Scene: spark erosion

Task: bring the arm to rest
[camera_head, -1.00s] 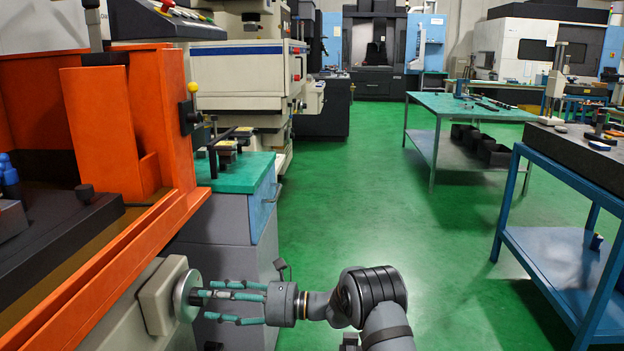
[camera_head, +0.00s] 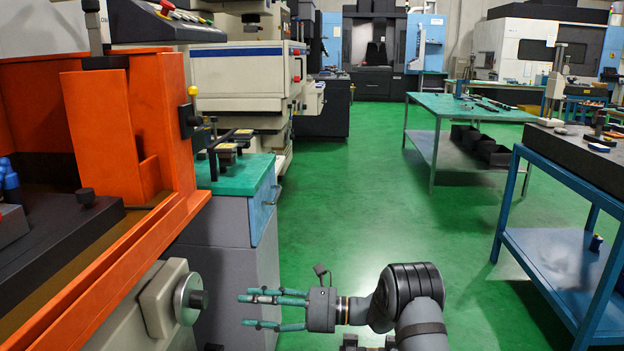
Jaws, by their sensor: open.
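My gripper (camera_head: 250,308) is at the bottom centre of the head camera view, with its green fingers spread and pointing left. It is open and empty. A round metal knob (camera_head: 188,299) with a dark centre sticks out of the beige housing of the orange machine, to the left of my fingertips. There is a clear gap between the fingertips and the knob. My arm runs from the gripper to the bottom edge, right of centre.
The orange machine (camera_head: 108,135) fills the left side. A grey cabinet (camera_head: 212,225) with a green top stands just behind my gripper. A blue table (camera_head: 560,262) is at the right, and a green-topped table (camera_head: 455,106) stands farther back. The green floor (camera_head: 385,205) between them is clear.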

